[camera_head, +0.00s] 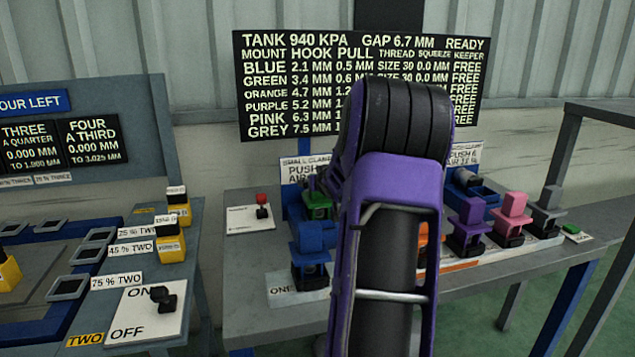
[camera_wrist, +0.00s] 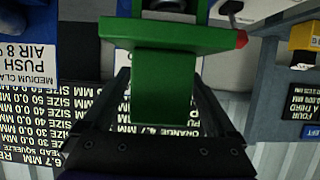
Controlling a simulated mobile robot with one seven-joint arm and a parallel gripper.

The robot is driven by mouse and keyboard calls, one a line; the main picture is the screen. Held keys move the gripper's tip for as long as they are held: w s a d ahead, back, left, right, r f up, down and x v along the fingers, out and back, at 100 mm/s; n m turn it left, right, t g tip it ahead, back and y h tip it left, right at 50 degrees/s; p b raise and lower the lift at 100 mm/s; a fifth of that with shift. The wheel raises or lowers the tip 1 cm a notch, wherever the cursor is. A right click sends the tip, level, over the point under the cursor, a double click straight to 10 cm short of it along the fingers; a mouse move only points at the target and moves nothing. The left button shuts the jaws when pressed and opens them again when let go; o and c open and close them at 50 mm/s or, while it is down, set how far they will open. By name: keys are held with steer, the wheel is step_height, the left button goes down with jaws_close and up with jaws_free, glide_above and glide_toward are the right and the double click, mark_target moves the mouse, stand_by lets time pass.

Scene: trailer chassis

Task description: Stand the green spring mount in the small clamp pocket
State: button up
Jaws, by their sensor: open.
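The green spring mount (camera_head: 318,207) is upright at the blue small clamp (camera_head: 294,205), below the small clamp label. In the wrist view the green mount (camera_wrist: 158,95) shows large, with its wide plate and narrower block between the spread fingers of my gripper (camera_wrist: 163,80). My gripper is open around the block, with a visible gap on each side. In the head view my purple and black arm hides most of the gripper. The mount's foot and the pocket floor are hidden, so I cannot tell how it is seated.
A blue mount (camera_head: 310,250) stands just in front of the green one. Purple (camera_head: 468,225), pink (camera_head: 511,215) and grey (camera_head: 547,210) mounts stand at the right. A red-topped switch (camera_head: 262,205) is left of the clamp. The readout board (camera_head: 290,90) lists every visible keeper as FREE.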

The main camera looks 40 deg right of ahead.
steer(key=shift+s+r, duration=0.15)
steer(key=shift+r, duration=0.1)
steer(key=p+v, duration=0.3)
steer(key=v, duration=0.8)
steer(key=shift+s+a, duration=0.25)
